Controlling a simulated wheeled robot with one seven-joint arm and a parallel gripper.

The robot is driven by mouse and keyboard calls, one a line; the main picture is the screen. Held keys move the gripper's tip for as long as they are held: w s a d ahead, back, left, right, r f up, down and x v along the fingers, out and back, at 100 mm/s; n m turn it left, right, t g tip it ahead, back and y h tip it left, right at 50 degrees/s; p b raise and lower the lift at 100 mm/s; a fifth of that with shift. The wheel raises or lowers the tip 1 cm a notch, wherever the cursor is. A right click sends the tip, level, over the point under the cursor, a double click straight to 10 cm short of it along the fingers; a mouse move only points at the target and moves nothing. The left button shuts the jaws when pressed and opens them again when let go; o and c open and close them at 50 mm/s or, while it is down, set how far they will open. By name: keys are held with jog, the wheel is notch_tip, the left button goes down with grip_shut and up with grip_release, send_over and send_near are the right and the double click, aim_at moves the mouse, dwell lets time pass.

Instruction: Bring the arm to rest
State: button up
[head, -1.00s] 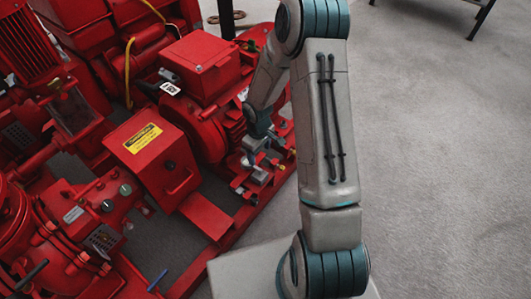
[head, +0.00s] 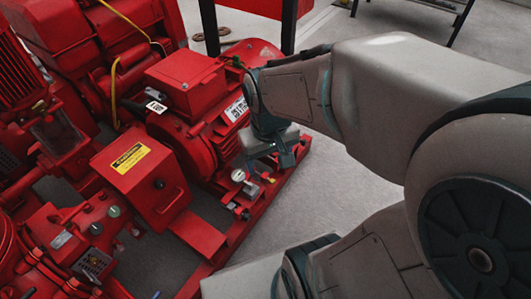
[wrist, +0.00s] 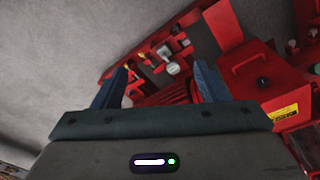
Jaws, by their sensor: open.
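My gripper (head: 272,160) hangs beside the red motor in the head view, above the near edge of the red pump base. In the wrist view its two fingers (wrist: 155,85) are spread apart with nothing held between them. Beyond the fingers are small fittings on the red base, including a round gauge (wrist: 173,68), which also shows in the head view (head: 238,175) just below and left of my gripper. My gripper looks apart from these parts, though the exact gap cannot be told.
The red pumpset fills the left of the head view, with a motor (head: 188,80) and a control box with a yellow label (head: 130,158). A dark post (head: 288,25) stands behind. A dark-legged table (head: 462,22) is at the far right. Grey floor (head: 335,185) is open to the right.

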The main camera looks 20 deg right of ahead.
jog(key=shift+s+a+r, duration=0.15)
jog(key=shift+s+r, duration=0.1)
jog(key=shift+s, duration=0.3)
jog(key=shift+s+a+r, duration=0.15)
jog(key=shift+s+r, duration=0.05)
jog(key=shift+s, duration=0.35)
